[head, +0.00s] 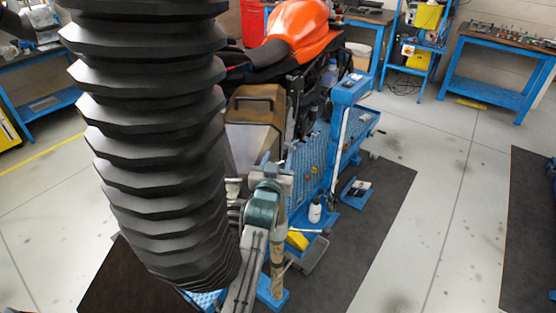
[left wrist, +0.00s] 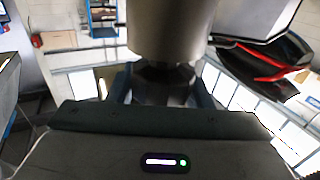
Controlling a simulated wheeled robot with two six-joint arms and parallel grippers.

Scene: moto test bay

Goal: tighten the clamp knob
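My left gripper (head: 268,178) is in the middle of the head view, at the end of my grey arm, beside the motorcycle's tan side case (head: 255,112). Its fingers are too small and overlapped to tell whether they are open or shut. In the left wrist view, a large grey metal cylinder (left wrist: 170,32) narrows to a dark faceted part (left wrist: 163,82) close in front of the gripper body. I cannot tell if this is the clamp knob, or if the fingers touch it. I cannot make out the knob in the head view. My right gripper is out of view.
A ribbed black column hides much of the left side. An orange motorcycle (head: 298,25) stands on a blue lift (head: 308,158). A white bottle (head: 315,211) stands near the lift's foot. Blue benches (head: 490,82) stand at the back right.

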